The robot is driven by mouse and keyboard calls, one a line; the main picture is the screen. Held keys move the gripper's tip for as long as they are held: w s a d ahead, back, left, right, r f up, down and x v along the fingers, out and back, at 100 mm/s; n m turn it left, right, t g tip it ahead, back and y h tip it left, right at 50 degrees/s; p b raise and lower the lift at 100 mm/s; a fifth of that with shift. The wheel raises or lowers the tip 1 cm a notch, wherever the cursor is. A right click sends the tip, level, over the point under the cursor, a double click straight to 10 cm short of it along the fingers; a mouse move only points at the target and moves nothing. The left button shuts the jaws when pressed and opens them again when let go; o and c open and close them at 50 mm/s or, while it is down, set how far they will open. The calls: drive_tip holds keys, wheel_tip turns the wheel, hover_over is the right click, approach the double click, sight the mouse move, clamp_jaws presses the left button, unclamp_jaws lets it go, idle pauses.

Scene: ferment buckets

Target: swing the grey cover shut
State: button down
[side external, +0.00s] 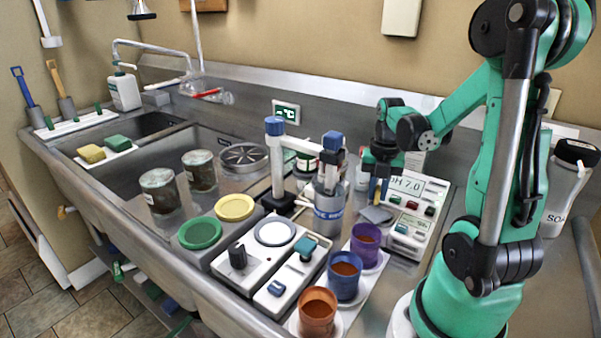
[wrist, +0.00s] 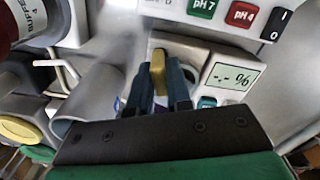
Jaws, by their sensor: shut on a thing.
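The grey cover (side external: 376,214) shows in the side view as a small grey plate beside the left end of the low white meter (side external: 408,228). My gripper (side external: 378,190) is just above it, pointing down. In the wrist view my gripper (wrist: 160,92) has its two dark blue fingers closed on a small yellow tab (wrist: 157,62). The tab seems to belong to the grey cover, but the fingers hide where they join. The meter's display (wrist: 235,77) is just right of the fingers. I cannot tell the cover's exact angle.
A pH meter (side external: 412,186) stands close behind. A grey cylinder (side external: 328,213) stands to the left, near a white post with blue caps (side external: 275,160). Purple (side external: 366,245), blue (side external: 344,275) and orange (side external: 317,311) cups stand in front. A red-capped bottle (wrist: 22,22) is at the wrist view's upper left.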

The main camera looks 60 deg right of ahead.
sight(378, 188)
drive_tip(key=shift+n, duration=0.8)
drive_tip(key=c, duration=0.8)
unclamp_jaws()
drive_tip(key=shift+r, duration=2.8)
